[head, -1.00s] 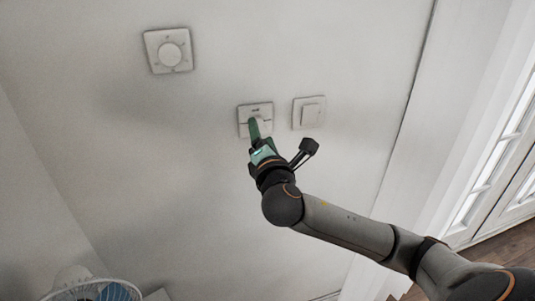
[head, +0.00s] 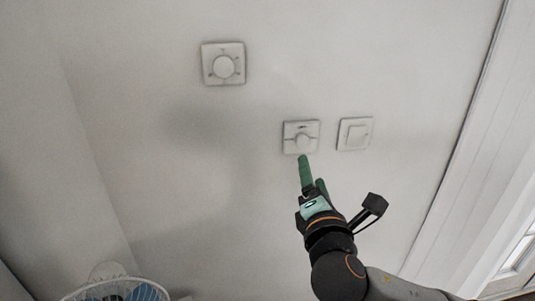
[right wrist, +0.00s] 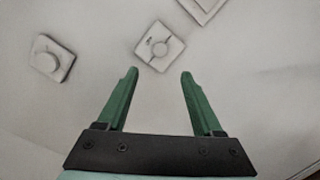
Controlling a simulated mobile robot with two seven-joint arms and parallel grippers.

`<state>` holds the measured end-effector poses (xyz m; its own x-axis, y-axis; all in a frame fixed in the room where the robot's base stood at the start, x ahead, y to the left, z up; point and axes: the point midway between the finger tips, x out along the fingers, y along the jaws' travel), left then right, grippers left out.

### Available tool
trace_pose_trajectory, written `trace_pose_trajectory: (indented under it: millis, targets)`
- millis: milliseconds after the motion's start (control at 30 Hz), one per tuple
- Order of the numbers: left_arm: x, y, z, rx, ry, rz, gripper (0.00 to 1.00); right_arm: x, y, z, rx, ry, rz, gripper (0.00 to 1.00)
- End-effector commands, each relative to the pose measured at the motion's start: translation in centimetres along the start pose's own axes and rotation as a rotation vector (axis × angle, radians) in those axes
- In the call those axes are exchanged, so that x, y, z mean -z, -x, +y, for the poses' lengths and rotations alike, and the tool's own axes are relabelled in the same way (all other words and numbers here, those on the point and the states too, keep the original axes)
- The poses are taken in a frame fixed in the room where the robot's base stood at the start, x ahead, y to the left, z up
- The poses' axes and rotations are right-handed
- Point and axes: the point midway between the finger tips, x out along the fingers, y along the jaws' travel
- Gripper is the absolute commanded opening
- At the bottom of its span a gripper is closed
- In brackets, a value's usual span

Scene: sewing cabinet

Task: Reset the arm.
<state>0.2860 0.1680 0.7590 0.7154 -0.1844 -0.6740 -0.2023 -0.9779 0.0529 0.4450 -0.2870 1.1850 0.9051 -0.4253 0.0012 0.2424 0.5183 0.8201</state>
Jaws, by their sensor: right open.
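My right gripper (head: 304,158) has green fingers and points up at the wall just below a white square plate with a round knob (head: 301,137). In the right wrist view the two fingers (right wrist: 159,73) stand apart with nothing between them. The knob plate (right wrist: 160,46) shows beyond the fingertips, apart from them. My left gripper is not in view.
A larger dial plate (head: 223,64) is on the wall at upper left. A square rocker switch (head: 354,133) is right of the knob plate. A fan (head: 117,289) stands at the bottom left.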

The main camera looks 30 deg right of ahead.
Motion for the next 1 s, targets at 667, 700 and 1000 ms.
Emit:
trace_pose_trajectory:
  millis: [667,700,1000]
  targets:
    - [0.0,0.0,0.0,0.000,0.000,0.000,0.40,22.8,7.0,-20.3,0.617,-0.962,0.511,0.68]
    - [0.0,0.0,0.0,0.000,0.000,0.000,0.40,24.1,8.6,-22.2,0.697,-1.080,0.509,0.68]
    - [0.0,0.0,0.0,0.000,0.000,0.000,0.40,27.6,18.4,-31.7,1.069,-1.716,0.303,0.68]
